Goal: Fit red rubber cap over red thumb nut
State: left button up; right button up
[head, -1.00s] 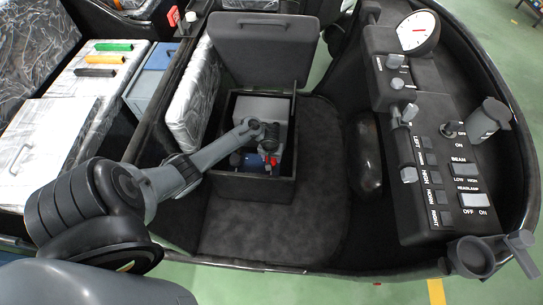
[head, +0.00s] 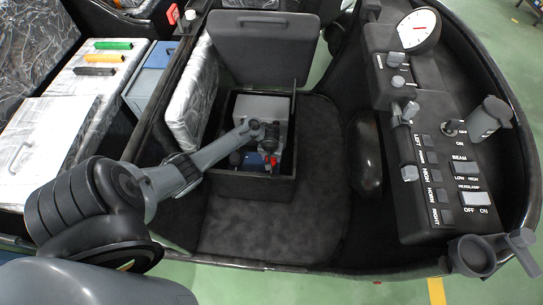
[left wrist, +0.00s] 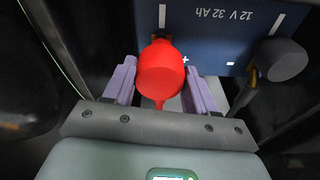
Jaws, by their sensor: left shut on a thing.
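My left gripper (left wrist: 160,80) is shut on the red rubber cap (left wrist: 160,72), a rounded piece with a small tip towards the wrist. In the head view the left gripper (head: 268,154) reaches down into the open black box, and a bit of red shows there. The cap is in front of the plus terminal of the blue battery (left wrist: 220,22), marked "12 V 32 Ah". A brass-coloured part shows just behind the cap. The red thumb nut is not clearly visible; the cap covers that spot. I cannot tell whether the cap touches it. My right gripper is not in view.
A dark cap with a cable (left wrist: 283,60) covers the minus terminal beside the held cap. The walls of the black box (head: 252,188) stand close around my gripper. Its raised lid (head: 262,48) is behind. The dashboard (head: 430,150) is to the right.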

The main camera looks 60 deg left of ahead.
pick_arm(q)
jog(key=shift+f+b, duration=0.3)
jog(key=shift+f, duration=0.25)
jog(key=shift+f+b, duration=0.7)
jog(key=shift+f, duration=0.45)
jog(key=o, duration=1.1)
jog(key=shift+r, duration=0.1)
jog(key=r+p, duration=0.2)
jog(key=r, duration=0.1)
jog(key=r+p, duration=0.2)
jog(key=r, duration=0.2)
jog(key=s+d+r+p, duration=0.1)
jog(key=r+p, duration=0.1)
jog(key=r, duration=0.1)
jog(key=shift+d+r+p, duration=0.1)
jog(key=shift+r+p, duration=0.2)
jog(key=shift+p, duration=0.1)
